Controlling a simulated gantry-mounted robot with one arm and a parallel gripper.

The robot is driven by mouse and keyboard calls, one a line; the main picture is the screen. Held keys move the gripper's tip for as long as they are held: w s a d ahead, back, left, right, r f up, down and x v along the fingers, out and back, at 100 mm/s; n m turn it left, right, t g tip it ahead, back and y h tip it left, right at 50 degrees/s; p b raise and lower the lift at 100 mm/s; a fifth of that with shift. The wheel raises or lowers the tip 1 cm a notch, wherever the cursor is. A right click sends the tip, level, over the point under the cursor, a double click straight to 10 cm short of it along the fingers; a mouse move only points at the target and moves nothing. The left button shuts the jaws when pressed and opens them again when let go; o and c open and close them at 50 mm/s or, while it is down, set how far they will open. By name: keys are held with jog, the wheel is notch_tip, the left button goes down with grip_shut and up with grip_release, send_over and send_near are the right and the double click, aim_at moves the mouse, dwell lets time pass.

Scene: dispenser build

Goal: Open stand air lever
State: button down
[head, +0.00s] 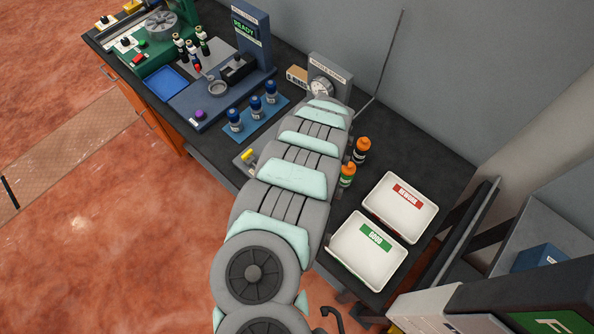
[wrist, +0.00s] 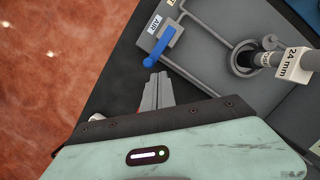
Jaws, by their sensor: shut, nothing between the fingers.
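The stand air lever (wrist: 158,47) is a blue handle in the wrist view. It sits on a grey square block beside a white "AIR" label (wrist: 154,24) on the grey stand plate (wrist: 212,62). It slants from upper right to lower left. My gripper (wrist: 158,76) is shut and empty, its fingertips just below the lever's lower end. I cannot tell whether they touch it. In the head view my arm covers most of the stand, and the blue lever and my fingertips are hidden.
A round socket (wrist: 246,58) with a grey part labelled "24 mm" (wrist: 290,63) is right of the lever. In the head view, a yellow piece (head: 248,155) shows beside my arm. Orange-capped bottles (head: 347,174) and white trays (head: 367,250) stand to its right.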

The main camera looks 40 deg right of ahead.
jog(key=p+v, duration=0.4)
jog(key=v, duration=0.2)
jog(key=shift+s+r, duration=0.2)
jog(key=shift+s, duration=0.15)
